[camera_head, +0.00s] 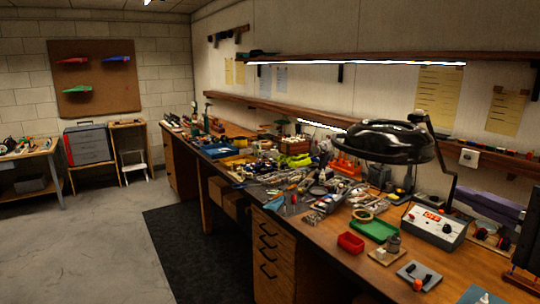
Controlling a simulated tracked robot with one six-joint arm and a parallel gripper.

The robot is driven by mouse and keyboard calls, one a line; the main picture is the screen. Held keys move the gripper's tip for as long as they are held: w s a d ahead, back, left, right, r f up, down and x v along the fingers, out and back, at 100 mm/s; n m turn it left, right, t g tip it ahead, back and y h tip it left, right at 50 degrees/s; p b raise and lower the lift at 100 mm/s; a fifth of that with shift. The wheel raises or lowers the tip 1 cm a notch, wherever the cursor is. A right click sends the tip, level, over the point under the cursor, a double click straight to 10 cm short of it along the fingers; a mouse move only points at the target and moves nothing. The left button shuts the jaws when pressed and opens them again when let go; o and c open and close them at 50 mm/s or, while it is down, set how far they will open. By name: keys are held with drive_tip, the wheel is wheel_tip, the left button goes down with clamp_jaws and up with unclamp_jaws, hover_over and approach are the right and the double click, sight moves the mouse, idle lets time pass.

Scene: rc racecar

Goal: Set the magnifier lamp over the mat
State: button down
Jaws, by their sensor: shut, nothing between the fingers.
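The magnifier lamp (388,141) has a wide black round head on a thin dark jointed arm. Its arm rises on the right from behind a grey control box. The head hangs in the air above the crowded bench, tilted slightly. A dark mat (200,255) also lies on the floor along the bench. My gripper is not in view.
The long wooden bench (330,262) is crowded with tools and parts. A red bin (351,242), a grey control box (435,226) and small blocks stand near the green rectangle. A lit shelf (350,60) runs along the wall above. The concrete floor (90,245) at left is clear.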

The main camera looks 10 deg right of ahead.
sight(411, 161)
drive_tip(key=shift+s+d+r+t, duration=0.3)
drive_tip(key=shift+s+d+r, duration=0.15)
drive_tip(key=shift+s+r, duration=0.25)
drive_tip(key=shift+w, duration=0.25)
drive_tip(key=shift+w+a, duration=0.15)
drive_tip(key=shift+w, duration=3.3)
drive_tip(key=shift+w+a, duration=0.1)
drive_tip(key=shift+w, duration=3.35)
